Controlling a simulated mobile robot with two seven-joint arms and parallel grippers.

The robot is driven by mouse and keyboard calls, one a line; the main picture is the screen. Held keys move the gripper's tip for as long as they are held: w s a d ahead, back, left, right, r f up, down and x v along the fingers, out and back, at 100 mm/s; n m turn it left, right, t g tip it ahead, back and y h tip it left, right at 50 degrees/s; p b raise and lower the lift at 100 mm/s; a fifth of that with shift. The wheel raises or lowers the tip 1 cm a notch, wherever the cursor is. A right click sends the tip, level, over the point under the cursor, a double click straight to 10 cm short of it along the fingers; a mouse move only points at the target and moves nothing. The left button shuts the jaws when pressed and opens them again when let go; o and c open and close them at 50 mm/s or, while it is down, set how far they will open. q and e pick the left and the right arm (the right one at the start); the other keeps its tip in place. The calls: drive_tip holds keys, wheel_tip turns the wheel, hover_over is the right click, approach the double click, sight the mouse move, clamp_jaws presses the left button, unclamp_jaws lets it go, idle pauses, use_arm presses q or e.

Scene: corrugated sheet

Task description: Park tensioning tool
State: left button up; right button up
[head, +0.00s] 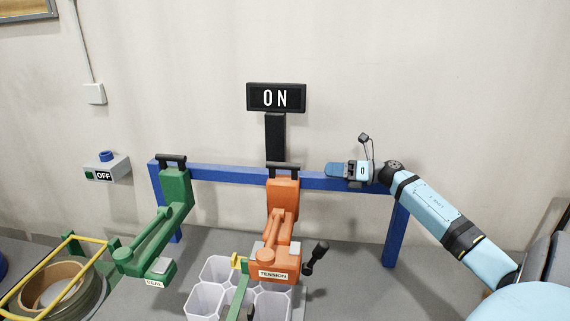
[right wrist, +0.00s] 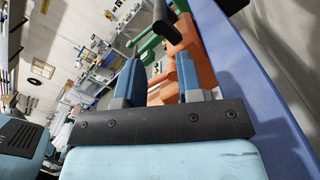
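The orange tensioning tool (head: 284,195), labelled TENSION, hangs from the blue rail (head: 230,172) at the centre, with a black bar handle (head: 283,168) on top and a black knob lever (head: 316,258) at its lower right. My right gripper (head: 330,170) is level with the rail, to the right of the orange tool and apart from it, pointing left. In the right wrist view its two blue fingers (right wrist: 159,65) stand apart with nothing between them; orange tool parts (right wrist: 190,45) and a black bar show beyond. My left gripper is not in view.
A green tool (head: 172,200) labelled SEAL hangs at the left of the rail. An ON sign (head: 275,97) stands behind the rail. White bins (head: 207,301) lie below the orange tool, and a coil in a yellow frame (head: 60,295) at lower left. An OFF box (head: 107,168) is on the wall.

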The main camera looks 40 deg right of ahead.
sight(293, 166)
drive_tip(key=p+x, duration=0.3)
drive_tip(key=x, duration=0.8)
drive_tip(key=shift+w+a, duration=0.1)
drive_tip(key=shift+w, duration=0.05)
drive_tip(key=shift+w+a+f, duration=0.1)
drive_tip(key=shift+w+a, duration=0.25)
drive_tip(key=shift+w, duration=0.1)
clamp_jaws()
